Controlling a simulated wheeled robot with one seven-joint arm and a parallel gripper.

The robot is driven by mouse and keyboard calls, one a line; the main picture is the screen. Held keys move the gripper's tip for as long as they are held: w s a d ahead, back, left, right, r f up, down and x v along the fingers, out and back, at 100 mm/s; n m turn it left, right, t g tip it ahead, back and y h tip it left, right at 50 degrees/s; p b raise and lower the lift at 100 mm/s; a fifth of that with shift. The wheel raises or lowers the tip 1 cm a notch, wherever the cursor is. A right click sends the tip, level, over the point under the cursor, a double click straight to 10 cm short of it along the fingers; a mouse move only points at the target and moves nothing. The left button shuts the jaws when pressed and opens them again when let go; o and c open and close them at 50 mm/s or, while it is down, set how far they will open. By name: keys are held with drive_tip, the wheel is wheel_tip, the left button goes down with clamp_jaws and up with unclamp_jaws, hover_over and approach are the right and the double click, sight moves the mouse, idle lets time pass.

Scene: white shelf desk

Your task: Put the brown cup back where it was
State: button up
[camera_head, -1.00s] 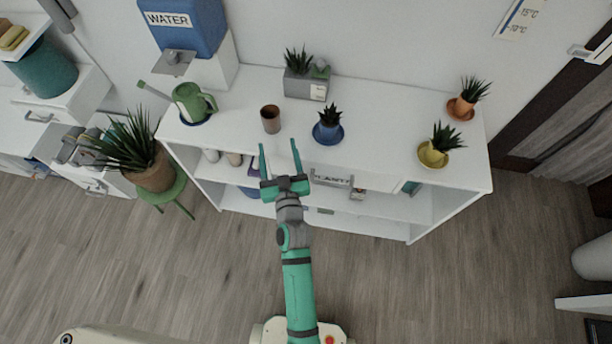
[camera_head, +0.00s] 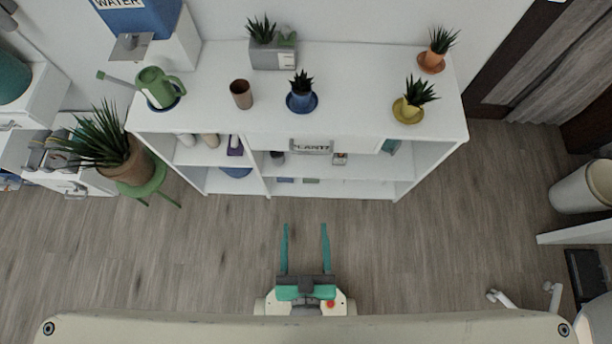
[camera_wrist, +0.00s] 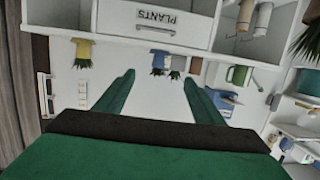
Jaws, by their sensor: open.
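The brown cup (camera_head: 241,94) stands upright on the top of the white shelf desk (camera_head: 350,110), between the green watering can (camera_head: 158,88) and the blue-potted plant (camera_head: 301,92). My gripper (camera_head: 305,226) is open and empty, over the floor in front of the desk and well apart from the cup. In the wrist view the open fingers (camera_wrist: 158,80) show with nothing between them. A brown shape (camera_wrist: 192,64) there beside the blue pot looks like the cup, upside down in the picture.
A grey planter (camera_head: 273,58) stands behind the cup. A yellow pot (camera_head: 407,111) and an orange pot (camera_head: 431,62) stand at the right. A water dispenser (camera_head: 140,18) is at the back left. A large plant on a green stool (camera_head: 150,186) flanks the desk. The floor before the desk is clear.

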drive_tip(key=shift+s+d+r, duration=0.1)
drive_tip(key=shift+s+r, duration=0.35)
drive_tip(key=shift+s, duration=0.25)
drive_tip(key=shift+s+d+r, duration=0.1)
drive_tip(key=shift+s+r, duration=0.35)
drive_tip(key=shift+s, duration=0.25)
